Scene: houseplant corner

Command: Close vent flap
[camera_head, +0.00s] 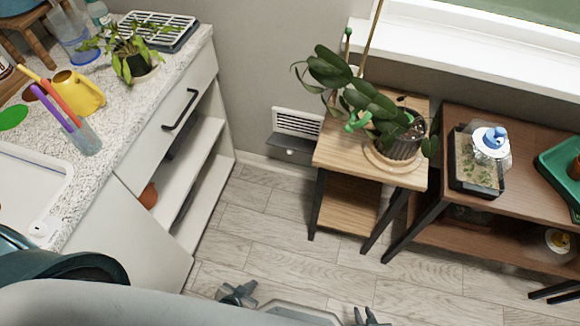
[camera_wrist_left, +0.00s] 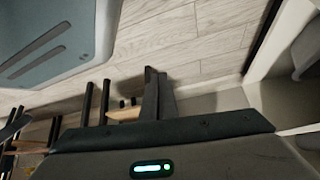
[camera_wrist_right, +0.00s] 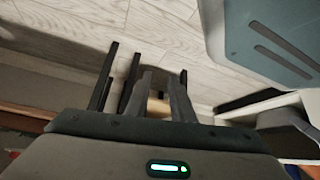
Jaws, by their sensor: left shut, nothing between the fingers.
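The wall vent (camera_head: 298,121) is a white louvred grille set low in the wall, between the counter cabinet and the plant stand. Its grey flap (camera_head: 290,144) is folded down and sticks out below the louvres, so the flap stands open. My left gripper (camera_head: 240,290) is shut and empty, low in the head view, well apart from the vent. Its fingers also show in the left wrist view (camera_wrist_left: 156,92). My right gripper (camera_head: 368,316) looks open and empty, at the bottom edge; its fingers show in the right wrist view (camera_wrist_right: 160,92).
A white cabinet (camera_head: 165,135) with open shelves stands left of the vent. A wooden plant stand (camera_head: 335,150) with leafy plants stands close on its right, beside a brown table (camera_head: 455,205). The plank floor (camera_head: 270,225) in front of the vent is clear.

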